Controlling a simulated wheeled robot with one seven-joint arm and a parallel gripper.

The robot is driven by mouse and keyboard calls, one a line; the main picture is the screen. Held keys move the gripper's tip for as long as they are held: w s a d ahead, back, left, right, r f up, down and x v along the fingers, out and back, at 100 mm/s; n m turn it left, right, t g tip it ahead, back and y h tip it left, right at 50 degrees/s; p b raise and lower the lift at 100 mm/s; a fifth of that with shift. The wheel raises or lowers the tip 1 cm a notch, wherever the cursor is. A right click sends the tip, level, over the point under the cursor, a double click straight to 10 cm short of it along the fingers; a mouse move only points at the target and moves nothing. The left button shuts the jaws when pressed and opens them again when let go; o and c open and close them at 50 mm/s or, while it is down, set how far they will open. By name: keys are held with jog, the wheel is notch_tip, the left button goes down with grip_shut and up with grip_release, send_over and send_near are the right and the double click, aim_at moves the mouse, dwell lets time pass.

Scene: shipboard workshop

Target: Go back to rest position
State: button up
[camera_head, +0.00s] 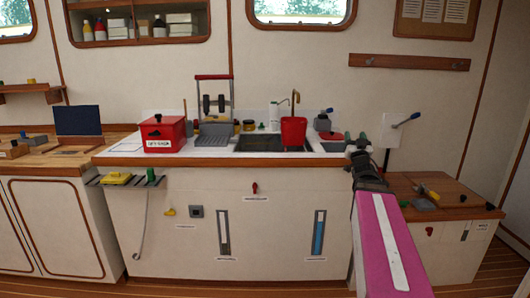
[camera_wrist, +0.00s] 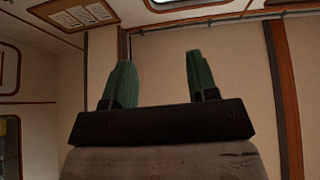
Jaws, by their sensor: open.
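My gripper (camera_head: 356,143) is at the right end of the counter in the head view, with my magenta arm link reaching up to it from the lower right. In the wrist view my gripper (camera_wrist: 158,82) shows two green fingers set well apart with nothing between them. No object touches the fingers in the wrist view.
A white counter (camera_head: 120,152) holds a red box (camera_head: 163,134), a grey rack (camera_head: 214,130) and a red container (camera_head: 293,131) at the sink (camera_head: 255,143). A low wooden-topped cabinet (camera_head: 470,204) stands right. A small shelf (camera_head: 97,180) juts from the front. Floor shows at lower right.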

jog(key=a+f+m+g, duration=0.15)
jog(key=f+g, duration=0.25)
jog(key=f, duration=0.4)
jog(key=a+f+g+h, duration=0.1)
jog(key=a+f+g, duration=0.15)
jog(key=f, duration=0.65)
jog(key=a+f+g, duration=0.2)
jog(key=f+g, duration=0.3)
jog(key=f, duration=0.3)
jog(key=s+a+f+n+g+y, duration=0.1)
jog(key=s+a+f+g, duration=0.4)
jog(key=s+f, duration=0.4)
jog(key=s+a+f+n+g+y, duration=0.1)
jog(key=s+a+f+g, duration=0.4)
jog(key=s+f+g, duration=0.2)
jog(key=s+f, duration=0.2)
jog(key=s, duration=0.1)
jog(key=shift+a+f+g, duration=0.25)
jog(key=shift+f+g, duration=0.1)
jog(key=shift+f, duration=0.05)
